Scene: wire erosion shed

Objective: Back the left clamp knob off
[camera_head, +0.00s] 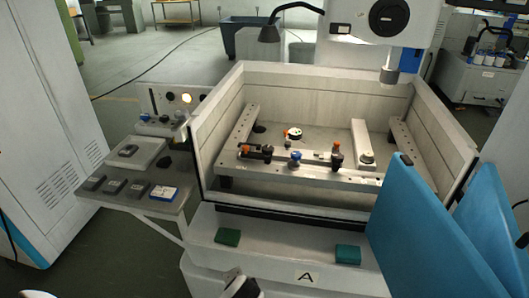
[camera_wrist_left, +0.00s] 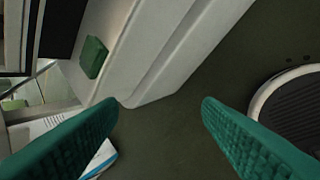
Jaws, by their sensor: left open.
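The left clamp (camera_head: 256,153) is a dark bar on the front rail inside the open machine tank, with a small orange part at its left end. A blue knob (camera_head: 295,156) stands on the rail to its right. A second clamp (camera_head: 335,157) with an orange top stands further right. Which part is the left clamp's knob is too small to tell. In the left wrist view my left gripper (camera_wrist_left: 158,105) has its two green fingers wide apart with nothing between them. It is outside the tank, near the machine's front ledge. My right gripper is not in view.
The tank wall (camera_head: 215,130) surrounds the rails. Green blocks (camera_head: 228,237) (camera_head: 347,254) lie on the front ledge; one shows in the left wrist view (camera_wrist_left: 93,56). A side shelf (camera_head: 120,203) holds small boxes at left. Blue panels (camera_head: 425,225) block the right front.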

